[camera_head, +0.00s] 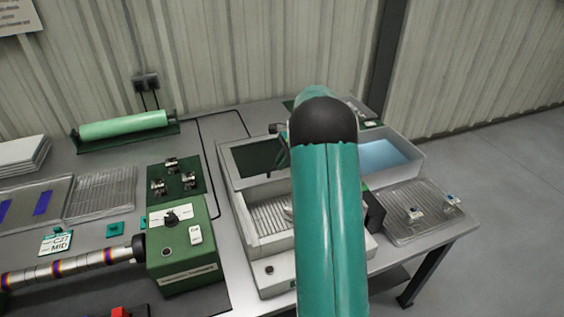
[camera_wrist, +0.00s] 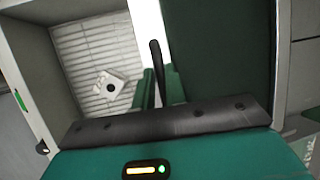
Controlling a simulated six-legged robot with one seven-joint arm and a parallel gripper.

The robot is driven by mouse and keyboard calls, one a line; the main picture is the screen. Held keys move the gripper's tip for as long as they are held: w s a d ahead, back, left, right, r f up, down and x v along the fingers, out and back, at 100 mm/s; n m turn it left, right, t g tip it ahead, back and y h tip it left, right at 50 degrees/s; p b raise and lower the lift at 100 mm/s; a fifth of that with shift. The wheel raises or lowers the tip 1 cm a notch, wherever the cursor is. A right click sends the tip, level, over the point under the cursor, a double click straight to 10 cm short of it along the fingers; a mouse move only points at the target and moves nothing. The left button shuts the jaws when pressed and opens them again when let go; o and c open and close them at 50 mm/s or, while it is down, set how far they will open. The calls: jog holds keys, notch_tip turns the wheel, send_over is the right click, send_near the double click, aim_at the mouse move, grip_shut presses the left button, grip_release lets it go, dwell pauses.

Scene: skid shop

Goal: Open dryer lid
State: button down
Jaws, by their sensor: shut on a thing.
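The dryer (camera_head: 262,277) is a pale box in the middle of the bench in the head view. Its slatted chamber (camera_head: 268,217) shows uncovered on the left; my arm hides its right part. A dark panel in a pale frame, seemingly the lid (camera_head: 258,158), stands raised behind the chamber. In the wrist view the slatted chamber (camera_wrist: 85,55) lies left and the dark green lid panel (camera_wrist: 225,60) right. A black bar handle (camera_wrist: 156,62) runs along the lid's edge. My gripper (camera_wrist: 157,88) is shut on this handle.
A small white part with a dark hole (camera_wrist: 108,86) lies on the slats. A green control box (camera_head: 183,255) stands close left of the dryer. A blue-filled pale basin (camera_head: 385,158) and a wire rack (camera_head: 420,222) are at right. Open floor lies beyond.

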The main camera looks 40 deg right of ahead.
jog(key=c, duration=1.5)
grip_release()
jog(key=shift+o, duration=0.2)
jog(key=v, duration=1.4)
jog(key=shift+s, duration=0.1)
